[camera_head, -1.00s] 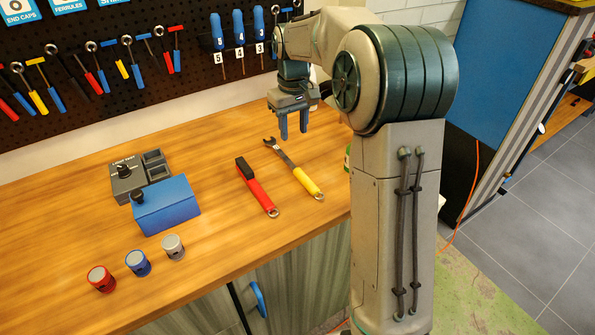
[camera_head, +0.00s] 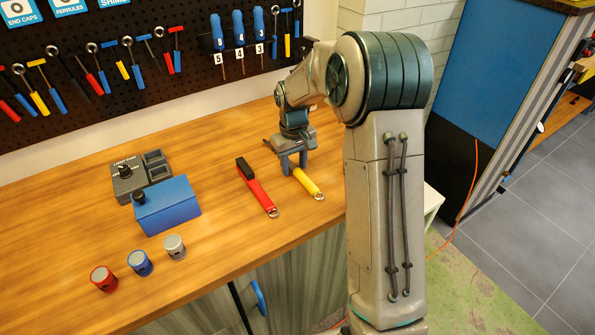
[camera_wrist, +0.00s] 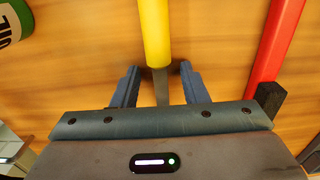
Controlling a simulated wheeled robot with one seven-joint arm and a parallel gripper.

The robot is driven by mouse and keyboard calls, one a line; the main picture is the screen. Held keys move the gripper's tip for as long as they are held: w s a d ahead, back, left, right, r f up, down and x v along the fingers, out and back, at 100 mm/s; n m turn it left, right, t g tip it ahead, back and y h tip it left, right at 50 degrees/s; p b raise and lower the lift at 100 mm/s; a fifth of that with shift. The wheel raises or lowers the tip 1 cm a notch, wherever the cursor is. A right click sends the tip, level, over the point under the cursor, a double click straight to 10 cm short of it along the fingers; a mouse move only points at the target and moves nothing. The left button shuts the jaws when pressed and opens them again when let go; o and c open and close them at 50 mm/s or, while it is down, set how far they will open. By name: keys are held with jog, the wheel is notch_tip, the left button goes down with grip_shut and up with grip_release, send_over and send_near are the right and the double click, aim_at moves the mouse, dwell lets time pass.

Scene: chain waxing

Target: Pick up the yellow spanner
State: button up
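The yellow spanner (camera_head: 307,184) lies on the wooden bench, with its yellow handle toward the bench's front edge. My gripper (camera_head: 293,170) is low over the spanner's metal shank and hides part of it. In the wrist view the yellow handle (camera_wrist: 155,35) runs up from between the fingers. My gripper (camera_wrist: 157,78) is open there, with one blue finger on each side of the shank and a gap on both sides. I cannot tell how far the fingertips are above the bench.
A red-handled tool (camera_head: 257,192) lies just left of the spanner. A blue box (camera_head: 166,207), a grey control box (camera_head: 133,183) and red, blue and grey small cylinders (camera_head: 139,263) stand further left. A green can (camera_wrist: 14,25) shows at the wrist view's upper left. Tools hang on a pegboard behind.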

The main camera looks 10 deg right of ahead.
grip_shut()
